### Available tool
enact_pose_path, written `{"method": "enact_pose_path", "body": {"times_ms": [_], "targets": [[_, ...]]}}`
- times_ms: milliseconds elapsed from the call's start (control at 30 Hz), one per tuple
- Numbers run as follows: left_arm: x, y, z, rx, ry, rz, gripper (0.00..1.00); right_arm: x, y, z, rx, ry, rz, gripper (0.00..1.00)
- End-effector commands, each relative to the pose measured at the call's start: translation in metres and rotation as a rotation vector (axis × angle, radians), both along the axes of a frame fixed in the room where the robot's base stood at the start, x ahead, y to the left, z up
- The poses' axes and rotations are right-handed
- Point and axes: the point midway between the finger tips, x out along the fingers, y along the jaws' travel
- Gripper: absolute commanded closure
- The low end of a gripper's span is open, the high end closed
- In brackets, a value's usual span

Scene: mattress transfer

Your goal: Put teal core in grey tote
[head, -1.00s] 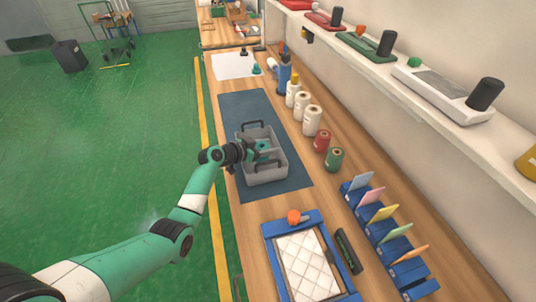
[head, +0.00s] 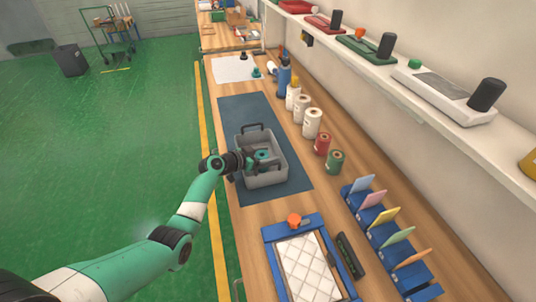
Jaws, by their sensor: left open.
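The grey tote (head: 270,179) stands on the dark blue mat and has dark handles. A teal core (head: 264,154), small and ring-like, shows inside the tote. My left gripper (head: 253,161) reaches in from the left over the tote's near-left wall. It is open, with its fingertips beside the teal core. Whether they touch it is too small to tell. My right gripper is not in view.
The blue mat (head: 243,108) has free room behind the tote. White, red and green spools (head: 312,124) stand to the right. A blue frame with a quilted pad (head: 305,268) lies in front, and a blue card rack (head: 393,240) stands right of it.

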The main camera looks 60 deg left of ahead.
Motion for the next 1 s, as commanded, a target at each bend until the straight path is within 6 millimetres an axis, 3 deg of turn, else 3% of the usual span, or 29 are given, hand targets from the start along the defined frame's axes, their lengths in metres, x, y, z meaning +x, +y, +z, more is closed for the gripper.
{"method": "enact_pose_path", "body": {"times_ms": [133, 267, 500, 700, 1000], "targets": [[-0.025, -0.003, 0.014, 0.000, 0.001, 0.003, 0.29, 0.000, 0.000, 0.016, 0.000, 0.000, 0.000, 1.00], [-0.058, -0.009, 0.035, -0.003, 0.003, 0.005, 0.29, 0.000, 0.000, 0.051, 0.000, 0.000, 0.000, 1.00], [-0.093, -0.014, 0.047, -0.003, 0.004, 0.003, 0.29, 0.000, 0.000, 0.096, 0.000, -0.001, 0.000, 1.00], [-0.106, -0.017, 0.046, -0.001, 0.001, 0.001, 0.29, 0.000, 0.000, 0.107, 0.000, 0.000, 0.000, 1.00], [-0.107, -0.017, 0.044, 0.000, 0.001, 0.001, 0.29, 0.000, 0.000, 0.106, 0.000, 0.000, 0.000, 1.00]]}}
